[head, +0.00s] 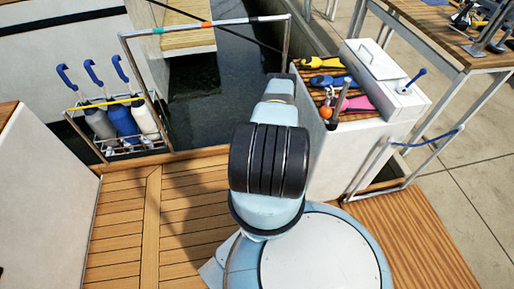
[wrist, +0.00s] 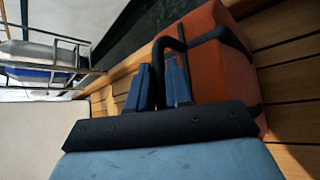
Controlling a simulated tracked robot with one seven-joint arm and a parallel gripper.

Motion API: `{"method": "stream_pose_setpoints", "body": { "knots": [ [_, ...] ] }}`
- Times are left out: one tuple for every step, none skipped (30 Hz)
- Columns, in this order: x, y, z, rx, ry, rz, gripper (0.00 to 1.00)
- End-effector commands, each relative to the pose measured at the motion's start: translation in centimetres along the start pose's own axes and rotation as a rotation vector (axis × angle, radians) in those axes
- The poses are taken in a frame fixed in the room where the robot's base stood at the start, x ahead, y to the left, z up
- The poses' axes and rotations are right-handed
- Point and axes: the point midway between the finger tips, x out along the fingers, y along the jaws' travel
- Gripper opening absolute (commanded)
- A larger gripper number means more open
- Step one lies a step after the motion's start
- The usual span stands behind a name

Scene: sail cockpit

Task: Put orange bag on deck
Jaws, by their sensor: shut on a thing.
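The orange bag (wrist: 205,82) shows in the wrist view, right of centre, with black straps and a black loop handle. My gripper (wrist: 159,85) has its two blue fingers shut on that handle, and the bag hangs or stands just beyond them. The planked wooden deck (head: 121,225) spreads across the lower left in the head view, and its planks (wrist: 292,62) also show behind the bag in the wrist view. I cannot tell whether the bag's underside touches the planks. In the head view my own arm hides the gripper and the bag.
A metal rack (head: 125,147) holds several grey, blue and white fenders at the left. A white locker (head: 338,165) with winch handles in its top stands at the right. A metal rail (head: 208,24) borders dark water at the back. The deck at the lower left is clear.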

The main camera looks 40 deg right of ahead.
Motion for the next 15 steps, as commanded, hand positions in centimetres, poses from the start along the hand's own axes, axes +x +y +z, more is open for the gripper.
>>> {"method": "stream_pose_setpoints", "body": {
  "knots": [
    [0.04, 0.04, 0.14, -0.001, -0.002, 0.001, 0.00],
    [0.04, 0.04, 0.15, -0.001, -0.002, 0.001, 0.00],
    [0.03, 0.05, 0.14, -0.001, -0.002, 0.001, 0.00],
    [0.03, 0.05, 0.14, -0.001, -0.002, 0.001, 0.00],
    [0.02, 0.05, 0.14, -0.001, -0.002, 0.001, 0.00],
    [0.02, 0.04, 0.13, -0.001, -0.002, 0.001, 0.00],
    [0.03, 0.03, 0.11, -0.001, -0.002, 0.001, 0.00],
    [0.05, -0.01, 0.08, -0.001, -0.002, 0.001, 0.00],
    [0.05, -0.05, -0.04, 0.000, 0.000, 0.000, 0.21],
    [0.04, -0.04, -0.03, 0.000, 0.000, 0.000, 0.24],
    [0.04, -0.04, -0.03, 0.000, 0.000, 0.000, 0.27],
    [0.04, -0.04, -0.03, 0.000, 0.000, 0.000, 0.30],
    [0.04, -0.04, -0.03, 0.000, 0.000, 0.000, 0.33],
    [0.03, -0.04, -0.04, 0.000, 0.000, 0.000, 0.36],
    [0.03, -0.04, -0.04, 0.000, 0.000, 0.000, 0.40]
  ]
}}
